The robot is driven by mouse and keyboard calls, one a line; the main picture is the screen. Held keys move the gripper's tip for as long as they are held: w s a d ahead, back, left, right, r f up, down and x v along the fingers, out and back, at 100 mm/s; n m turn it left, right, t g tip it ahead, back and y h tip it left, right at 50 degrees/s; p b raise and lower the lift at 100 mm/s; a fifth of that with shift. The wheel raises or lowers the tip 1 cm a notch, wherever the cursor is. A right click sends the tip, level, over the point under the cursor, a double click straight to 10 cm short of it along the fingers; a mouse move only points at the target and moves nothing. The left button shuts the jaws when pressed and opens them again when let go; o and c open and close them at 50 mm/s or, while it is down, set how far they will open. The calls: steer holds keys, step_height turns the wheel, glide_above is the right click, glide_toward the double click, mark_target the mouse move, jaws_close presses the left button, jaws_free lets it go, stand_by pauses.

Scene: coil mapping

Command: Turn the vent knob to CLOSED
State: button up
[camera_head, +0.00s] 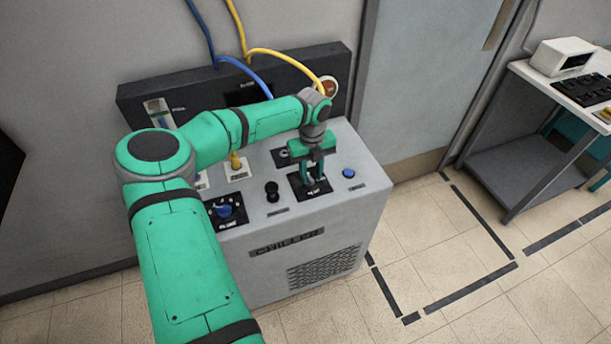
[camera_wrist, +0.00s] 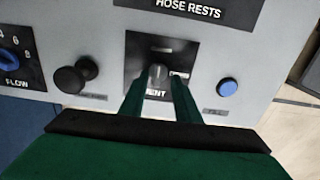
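The vent knob (camera_wrist: 158,70) is a small grey knob on a black plate on the top of the chiller cabinet. In the wrist view the plate (camera_wrist: 134,45) shows part of its label, ending in "ENT". My gripper (camera_wrist: 160,82) points down at it, one green finger on each side, and the knob fills the gap between the fingertips. It looks shut on the knob. In the head view my gripper (camera_head: 312,181) is over the black plate at the panel's right, and its fingers hide the knob. I cannot read the knob's setting.
A blue flow knob (camera_head: 224,211) and a black round knob (camera_head: 272,188) stand to the left. A blue button (camera_head: 348,173) is close on the right. Blue and yellow hoses (camera_head: 285,54) rise behind the cabinet. A side table (camera_head: 525,150) stands far right, with clear floor between.

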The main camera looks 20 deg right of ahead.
mark_target(310, 178)
steer(key=shift+w+a+f, duration=0.1)
steer(key=shift+w+a, duration=0.05)
steer(key=shift+a, duration=0.05)
steer(key=shift+w+r, duration=0.1)
steer(key=shift+r, duration=0.15)
step_height(310, 178, up, 10)
steer(key=shift+s+r, duration=0.2)
stand_by(0.5)
